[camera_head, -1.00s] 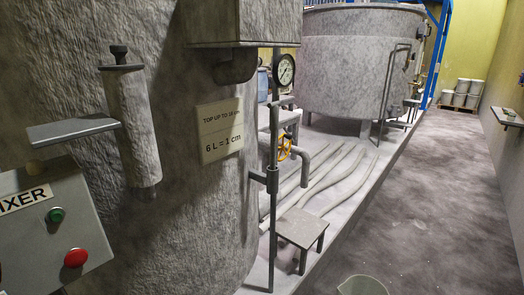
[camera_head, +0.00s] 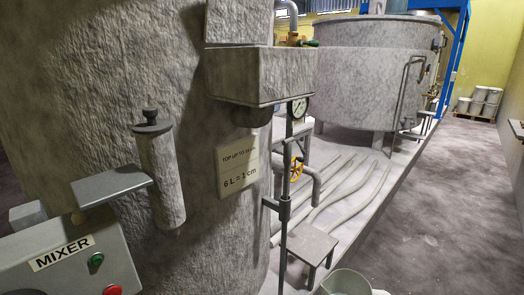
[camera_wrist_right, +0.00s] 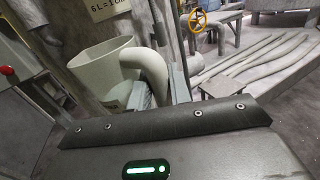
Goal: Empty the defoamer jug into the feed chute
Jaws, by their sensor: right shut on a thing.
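The defoamer jug (camera_wrist_right: 98,72) is pale, with a wide open mouth and a thick curved handle. In the right wrist view it stands roughly upright in front of my right gripper (camera_wrist_right: 160,92), which is shut on its handle. In the head view only the jug's upper part (camera_head: 345,281) shows at the bottom edge; the gripper is out of that view. Its contents cannot be made out. A grey box-shaped hopper (camera_head: 262,76) on the tank's side, likely the feed chute, is above and left of the jug, well apart from it. My left gripper is not in view.
The rough grey tank (camera_head: 110,120) fills the left. A mixer control box (camera_head: 75,262), a small ledge (camera_head: 110,186), a vertical pipe with a gauge (camera_head: 297,106) and a low stool (camera_head: 306,243) stand nearby. The floor at right (camera_head: 430,210) is clear.

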